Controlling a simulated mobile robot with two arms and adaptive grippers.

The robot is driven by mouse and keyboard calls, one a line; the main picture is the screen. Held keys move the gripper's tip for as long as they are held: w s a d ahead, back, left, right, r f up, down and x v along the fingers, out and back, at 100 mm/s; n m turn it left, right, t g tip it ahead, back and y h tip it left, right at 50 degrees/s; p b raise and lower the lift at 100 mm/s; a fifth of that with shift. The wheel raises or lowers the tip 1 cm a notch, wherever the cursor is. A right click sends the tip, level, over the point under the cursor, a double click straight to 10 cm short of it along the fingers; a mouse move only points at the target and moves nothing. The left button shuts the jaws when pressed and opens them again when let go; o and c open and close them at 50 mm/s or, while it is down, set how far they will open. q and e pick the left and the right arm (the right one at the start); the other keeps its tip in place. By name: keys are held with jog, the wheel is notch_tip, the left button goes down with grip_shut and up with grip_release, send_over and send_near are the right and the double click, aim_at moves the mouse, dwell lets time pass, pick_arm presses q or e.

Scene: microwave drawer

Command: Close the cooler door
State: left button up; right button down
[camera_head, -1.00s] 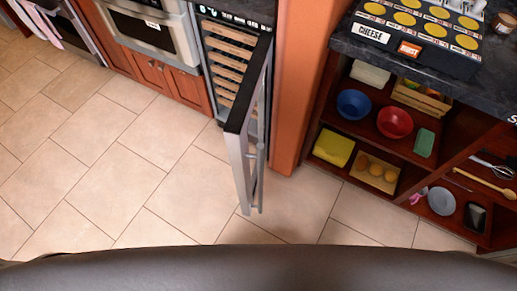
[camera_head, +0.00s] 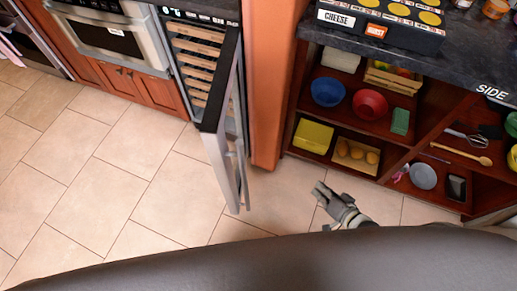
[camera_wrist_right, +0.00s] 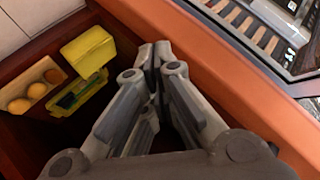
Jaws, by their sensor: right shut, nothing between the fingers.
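The cooler door (camera_head: 228,135) stands wide open, swung out from the cooler (camera_head: 198,58), which has several wooden racks inside. The door's vertical handle (camera_head: 239,172) is on its right-hand face in the head view. My right gripper (camera_head: 318,190) is to the right of the door, apart from it, above the floor in front of the shelves. In the right wrist view its fingers (camera_wrist_right: 155,55) are together and empty, and a part of the cooler (camera_wrist_right: 250,25) shows at the upper right. My left gripper is not in view.
An orange panel (camera_head: 273,95) stands between the cooler and an open shelf unit (camera_head: 425,125) with bowls, a yellow box (camera_head: 313,135) and eggs. A dark counter (camera_head: 455,65) tops the shelves. Tiled floor (camera_head: 120,170) left of the door is clear.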

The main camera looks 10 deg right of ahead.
aim_at(241, 143)
jog(key=a+r+m+t+y, duration=0.15)
jog(key=a+r+y, duration=0.3)
jog(key=r, duration=0.55)
jog(key=a+r+m+t+y, duration=0.1)
jog(key=a+r+m+y, duration=0.3)
jog(key=r, duration=0.6)
jog(key=w+a+p, duration=0.1)
jog(key=w+a, duration=0.6)
jog(key=a, duration=0.4)
jog(key=shift+w+a+r+n+h, duration=0.15)
jog(key=shift+r+n+h, duration=0.1)
jog(key=shift+n+h, duration=0.2)
jog(key=shift+a, duration=0.1)
